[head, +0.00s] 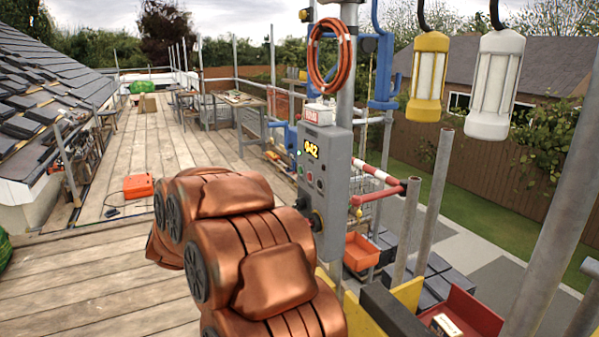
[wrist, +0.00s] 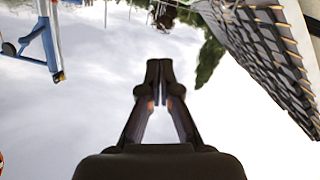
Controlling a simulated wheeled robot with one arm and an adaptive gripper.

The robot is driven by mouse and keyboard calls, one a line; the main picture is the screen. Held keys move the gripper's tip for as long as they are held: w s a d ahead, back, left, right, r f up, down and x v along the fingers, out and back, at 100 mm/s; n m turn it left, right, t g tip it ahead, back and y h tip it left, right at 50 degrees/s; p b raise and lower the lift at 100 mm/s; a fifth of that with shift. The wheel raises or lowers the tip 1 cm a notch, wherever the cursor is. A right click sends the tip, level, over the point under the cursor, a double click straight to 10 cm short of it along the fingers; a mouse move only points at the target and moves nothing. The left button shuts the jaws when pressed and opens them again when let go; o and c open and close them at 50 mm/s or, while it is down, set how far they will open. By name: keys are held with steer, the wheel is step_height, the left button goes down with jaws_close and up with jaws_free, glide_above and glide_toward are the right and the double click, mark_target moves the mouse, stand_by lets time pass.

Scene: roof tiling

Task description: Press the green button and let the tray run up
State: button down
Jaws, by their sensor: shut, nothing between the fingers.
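A red tray (head: 468,312) is at the lower right, holding a small pale item. My copper arm covers the lower middle of the head view and hides my gripper there. In the wrist view my gripper (wrist: 165,68) is shut and empty, with sky behind it.
An orange bin (head: 363,251) sits below and right of the box. A red-and-white rail (head: 378,175) and grey posts stand nearby. A coiled orange hose (head: 330,55) and two lanterns (head: 428,78) hang above. An orange case (head: 138,187) lies on the plank deck (head: 75,270), otherwise largely clear at left.

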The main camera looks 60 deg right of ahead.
mark_target(301, 170)
steer(key=s+d+r+m+g+h, duration=0.1)
steer(key=s+d+g+h, duration=0.3)
steer(key=d, duration=0.5)
steer(key=s+d+r+m+g+h, duration=0.2)
steer(key=s+d+m+g+h, duration=0.2)
steer(key=s+d, duration=0.5)
steer(key=shift+s+d+r+g+h, duration=0.2)
steer(key=shift+r+g+h, duration=0.1)
steer(key=shift+h, duration=0.9)
steer(key=s+d+b, duration=0.3)
steer(key=s+d, duration=0.1)
steer(key=d, duration=0.3)
steer(key=shift+s, duration=0.4)
steer(key=shift+s+d, duration=0.1)
steer(key=shift+d, duration=0.15)
steer(key=shift+s+d, duration=0.15)
steer(key=shift+d, duration=0.05)
